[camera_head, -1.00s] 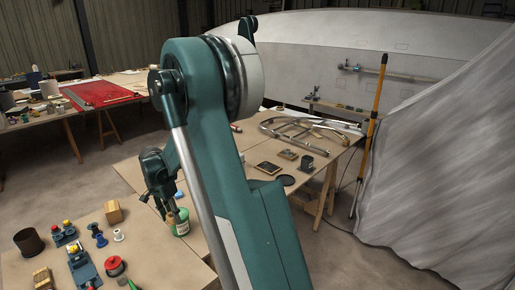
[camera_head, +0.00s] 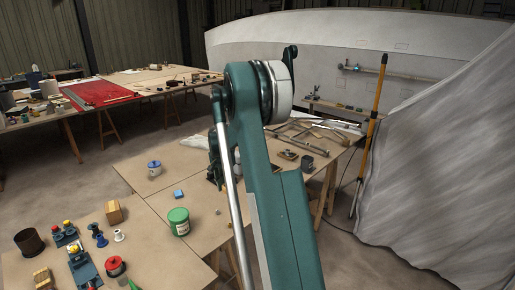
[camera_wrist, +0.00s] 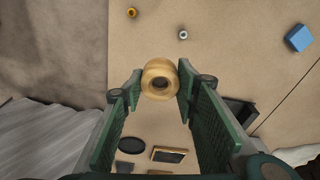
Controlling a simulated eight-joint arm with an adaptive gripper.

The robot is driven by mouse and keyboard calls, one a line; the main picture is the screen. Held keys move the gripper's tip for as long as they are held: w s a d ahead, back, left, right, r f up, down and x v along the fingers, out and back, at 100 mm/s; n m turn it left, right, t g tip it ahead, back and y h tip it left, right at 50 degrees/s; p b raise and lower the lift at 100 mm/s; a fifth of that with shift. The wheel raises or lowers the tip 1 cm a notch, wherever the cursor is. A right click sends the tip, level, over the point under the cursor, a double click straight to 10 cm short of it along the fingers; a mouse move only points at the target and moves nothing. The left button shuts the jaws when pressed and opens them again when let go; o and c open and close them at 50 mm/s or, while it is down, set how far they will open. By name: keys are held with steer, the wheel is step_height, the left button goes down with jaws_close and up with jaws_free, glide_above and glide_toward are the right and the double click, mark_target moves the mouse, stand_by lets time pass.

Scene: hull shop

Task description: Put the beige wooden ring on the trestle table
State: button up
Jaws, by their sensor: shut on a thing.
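The beige wooden ring (camera_wrist: 160,67) shows in the wrist view between the tips of my gripper (camera_wrist: 160,84), which is shut on it. Its hole shows as a dark spot. Tan board lies below the ring in the wrist view; I cannot tell the height. In the head view the ring is hidden and my gripper is mostly behind my arm, over the middle trestle table (camera_head: 135,174).
On the middle table stand a green tub (camera_head: 179,222), a blue-lidded jar (camera_head: 154,168), a blue block (camera_head: 179,193) and metal rails (camera_head: 308,133). A cluttered table fills the lower left. A table with a red mat (camera_head: 95,93) is behind. Draped sheeting (camera_head: 440,175) hangs right.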

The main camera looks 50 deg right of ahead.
steer(key=s+d, duration=0.1)
steer(key=d, duration=0.5)
glide_above(240, 209)
step_height(240, 209, down, 4)
steer(key=shift+a+f, duration=0.35)
steer(key=shift+f, duration=0.25)
steer(key=shift+f, duration=0.1)
steer(key=shift+f, duration=3)
steer(key=shift+b, duration=0.3)
steer(key=shift+f, duration=1.9)
steer(key=shift+f+b, duration=0.2)
steer(key=shift+b, duration=0.15)
steer(key=o, duration=0.9)
steer(key=shift+r, duration=0.1)
